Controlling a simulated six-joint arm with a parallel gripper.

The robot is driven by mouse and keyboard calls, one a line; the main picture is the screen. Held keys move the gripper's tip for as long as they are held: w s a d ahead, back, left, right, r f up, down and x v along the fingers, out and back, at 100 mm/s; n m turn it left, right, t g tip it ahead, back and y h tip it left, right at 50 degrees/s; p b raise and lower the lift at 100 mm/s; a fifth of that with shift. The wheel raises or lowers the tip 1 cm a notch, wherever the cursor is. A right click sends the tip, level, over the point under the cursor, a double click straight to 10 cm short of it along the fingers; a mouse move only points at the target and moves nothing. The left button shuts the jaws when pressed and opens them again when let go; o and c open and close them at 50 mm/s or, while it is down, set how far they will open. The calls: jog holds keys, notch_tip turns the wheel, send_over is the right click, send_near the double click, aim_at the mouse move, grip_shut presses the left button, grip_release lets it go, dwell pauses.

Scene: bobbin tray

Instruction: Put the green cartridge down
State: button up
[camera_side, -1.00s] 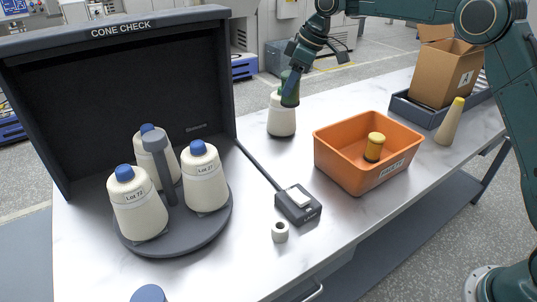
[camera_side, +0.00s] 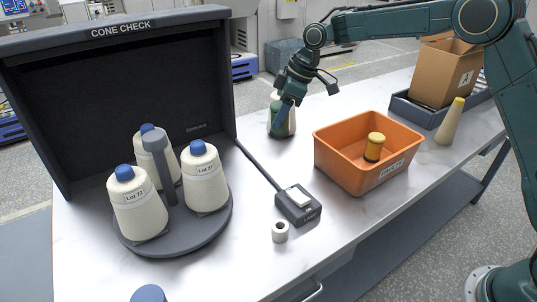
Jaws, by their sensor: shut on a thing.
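My gripper (camera_side: 283,110) is shut on the green cartridge (camera_side: 286,124) near the back edge of the table, left of the orange bin. The gripper's fingers cover part of the cartridge. A pale cone (camera_side: 274,100) shows directly behind the cartridge and is largely hidden by it and the fingers. I cannot tell whether the cartridge touches the cone or the tabletop.
An orange bin (camera_side: 342,172) holding a yellow bobbin (camera_side: 375,147) stands to the right. A dark box with a white pad (camera_side: 298,203) and a small white roll (camera_side: 280,231) lie in front. Labelled cones (camera_side: 137,205) stand on a grey turntable (camera_side: 218,222) at left.

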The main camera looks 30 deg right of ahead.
notch_tip(320, 180, down, 10)
jog(key=shift+r, duration=0.2)
jog(key=shift+f, duration=2.1)
jog(key=shift+f, duration=0.2)
jog(key=o, duration=1.1)
jog(key=shift+r, duration=0.15)
jog(key=v, duration=1.2)
